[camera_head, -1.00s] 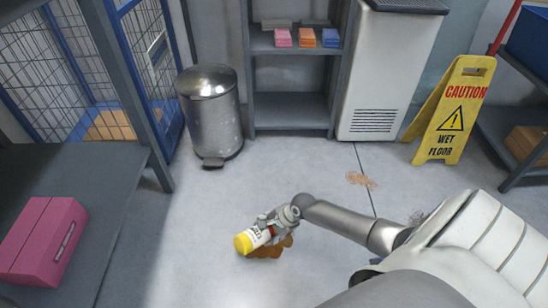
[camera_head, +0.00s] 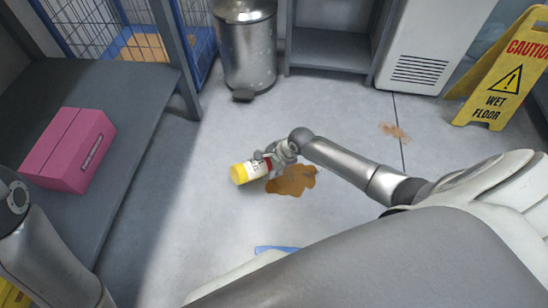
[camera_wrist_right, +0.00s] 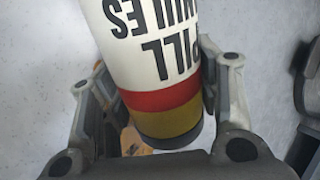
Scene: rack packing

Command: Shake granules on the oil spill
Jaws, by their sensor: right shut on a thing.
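My right gripper (camera_head: 272,160) is shut on a canister of spill granules (camera_head: 249,171) with a white label and a yellow end. The canister is tilted nearly flat, its yellow end toward the left in the head view. In the right wrist view the canister (camera_wrist_right: 150,50) sits between the fingers, showing black lettering, a red band and a gold band. The brown oil spill (camera_head: 294,181) lies on the floor, just right of and below the canister in the picture. A bit of brown also shows in the wrist view (camera_wrist_right: 133,141). My left gripper is out of view.
A steel pedal bin (camera_head: 247,50) stands beyond the spill. A yellow wet-floor sign (camera_head: 497,85) stands at right, near a fainter brownish stain (camera_head: 394,131). A pink box (camera_head: 72,150) sits on a grey bench (camera_head: 115,165) at left. A blue item (camera_head: 275,249) shows low down.

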